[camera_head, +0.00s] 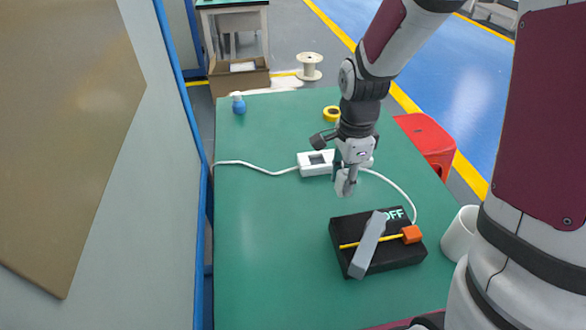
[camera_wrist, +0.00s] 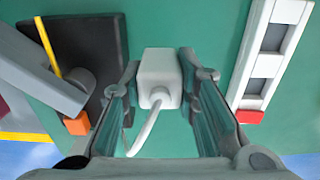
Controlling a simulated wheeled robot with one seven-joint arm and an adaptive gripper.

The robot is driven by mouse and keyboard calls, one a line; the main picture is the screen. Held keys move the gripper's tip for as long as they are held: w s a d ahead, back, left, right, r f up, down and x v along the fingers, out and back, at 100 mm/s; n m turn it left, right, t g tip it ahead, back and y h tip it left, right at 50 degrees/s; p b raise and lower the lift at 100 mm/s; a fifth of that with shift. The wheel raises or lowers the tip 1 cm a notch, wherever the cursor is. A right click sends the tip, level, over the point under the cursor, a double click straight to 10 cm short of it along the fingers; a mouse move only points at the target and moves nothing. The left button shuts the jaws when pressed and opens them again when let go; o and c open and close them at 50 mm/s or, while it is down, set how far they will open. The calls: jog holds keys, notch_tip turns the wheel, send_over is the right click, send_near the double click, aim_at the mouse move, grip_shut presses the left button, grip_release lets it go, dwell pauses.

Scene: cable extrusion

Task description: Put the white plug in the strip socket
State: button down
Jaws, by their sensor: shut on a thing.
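The white plug (camera_wrist: 160,78) sits between the two fingers of my gripper (camera_wrist: 160,95) in the wrist view, with its white cable running back toward the wrist. My gripper (camera_head: 346,185) is shut on the plug and points down over the table. In the head view the plug is mostly hidden by the fingers. The white strip socket (camera_wrist: 269,55), with grey square recesses and a red end piece, lies to the right of the plug and apart from it in the wrist view. In the head view the strip (camera_head: 316,163) lies behind my gripper, partly hidden.
A black box (camera_head: 345,228) with a grey lever, yellow bar, orange block and "OFF" label lies in front of my gripper. A white cup (camera_head: 460,234), yellow tape roll (camera_head: 331,113) and blue bottle (camera_head: 239,104) stand around. The green table (camera_head: 265,240) is clear at left.

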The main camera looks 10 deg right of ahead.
jog(key=shift+w+a, duration=0.25)
jog(key=shift+a, duration=0.05)
jog(key=w, duration=0.5)
jog(key=w+a+f, duration=0.1)
jog(key=w, duration=0.4)
jog(key=w+b, duration=0.1)
jog(key=w, duration=0.4)
jog(key=shift+w+a+f, duration=0.1)
jog(key=shift+a+f, duration=0.15)
jog(key=shift+f, duration=1.75)
jog(key=shift+f, duration=0.15)
jog(key=c, duration=1.2)
grip_release()
jog(key=shift+c, duration=0.2)
notch_tip(320, 180, up, 12)
jog(key=shift+p, duration=0.35)
